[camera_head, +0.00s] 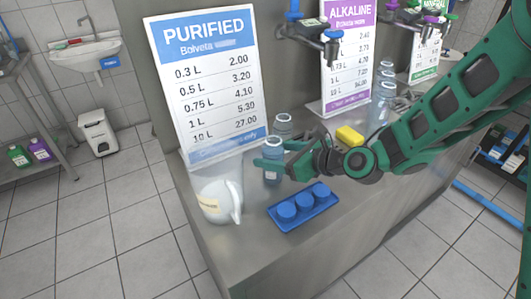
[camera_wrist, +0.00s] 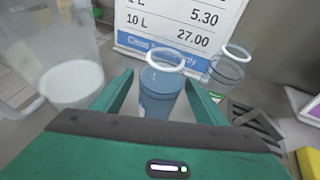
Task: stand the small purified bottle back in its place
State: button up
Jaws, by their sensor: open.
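A small clear blue bottle (camera_head: 272,164) with a white ring at its mouth stands upright on the steel counter, in front of the PURIFIED price sign (camera_head: 202,75). In the wrist view the bottle (camera_wrist: 161,84) is between the fingers of my gripper (camera_wrist: 158,95). My gripper (camera_head: 270,155) is open around it, with a gap showing on each side in the wrist view. A second clear bottle (camera_head: 283,127) stands just behind; it also shows in the wrist view (camera_wrist: 228,68), right of the first. I cannot tell which of the two is the small purified one.
A white jug (camera_head: 217,203) stands close on the left. A blue tray (camera_head: 318,213) with blue caps lies in front. A yellow sponge (camera_head: 349,136) and more bottles (camera_head: 381,104) are to the right. Taps (camera_head: 318,38) hang above.

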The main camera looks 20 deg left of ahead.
jog(key=v, duration=0.8)
jog(key=s+d+f+n+g+h, duration=0.15)
jog(key=d+n+h, duration=0.4)
jog(key=d, duration=1.15)
jog(key=s+d+n+t+h, duration=0.15)
jog(key=d+n+h, duration=0.4)
jog(key=d, duration=1.25)
jog(key=s+d+r+n+g, duration=0.2)
jog(key=s+d, duration=0.5)
jog(key=s, duration=0.3)
jog(key=s+d+r+n+g+h, duration=0.1)
jog(key=s+d+n+g, duration=0.2)
jog(key=s+d, duration=0.4)
jog(key=s, duration=0.3)
jog(key=shift+s+d+r, duration=0.2)
jog(key=shift+s+r, duration=0.05)
jog(key=shift+r, duration=0.15)
